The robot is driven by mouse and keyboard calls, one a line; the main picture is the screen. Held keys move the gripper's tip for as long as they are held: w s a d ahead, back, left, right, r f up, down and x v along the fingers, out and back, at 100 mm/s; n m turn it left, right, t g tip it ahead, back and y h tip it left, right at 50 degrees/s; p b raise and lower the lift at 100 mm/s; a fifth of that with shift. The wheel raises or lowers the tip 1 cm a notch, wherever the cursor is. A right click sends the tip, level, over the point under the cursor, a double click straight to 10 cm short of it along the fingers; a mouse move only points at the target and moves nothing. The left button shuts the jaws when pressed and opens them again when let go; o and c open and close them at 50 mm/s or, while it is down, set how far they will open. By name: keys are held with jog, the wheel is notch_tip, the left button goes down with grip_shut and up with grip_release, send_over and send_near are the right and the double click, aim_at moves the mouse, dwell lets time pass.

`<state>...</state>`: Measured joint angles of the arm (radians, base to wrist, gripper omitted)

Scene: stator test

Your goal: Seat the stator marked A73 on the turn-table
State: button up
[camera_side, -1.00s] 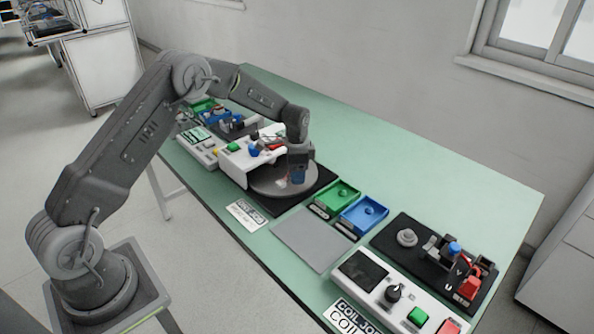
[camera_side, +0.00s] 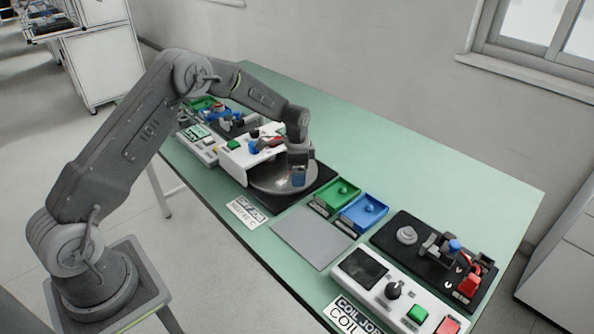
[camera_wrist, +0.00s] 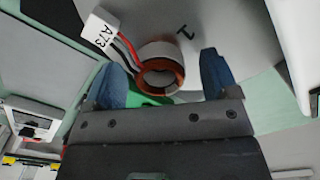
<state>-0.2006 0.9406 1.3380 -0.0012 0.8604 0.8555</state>
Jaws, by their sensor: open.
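The stator (camera_wrist: 162,52), a short ring with copper windings inside, shows in the wrist view. Red and dark leads run from it to a white tag marked A73 (camera_wrist: 101,32). It is on the grey turn-table (camera_wrist: 232,40), near a printed 1. In the side view the turn-table (camera_side: 262,182) is a round disc on a black base. My gripper (camera_wrist: 163,82) is open, with its blue fingers on either side of the stator and gaps visible. In the side view my gripper (camera_side: 298,178) is low over the disc and hides most of the stator. Its exact seating is hidden.
A white housing (camera_side: 238,158) stands close beside the turn-table. Green (camera_side: 337,194) and blue (camera_side: 364,213) trays, a grey plate (camera_side: 312,237) and a coil test station with a control box (camera_side: 375,290) lie to the right. The table's far side is clear.

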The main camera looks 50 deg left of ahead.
notch_tip(320, 180, up, 14)
dwell(0.6)
dwell(0.5)
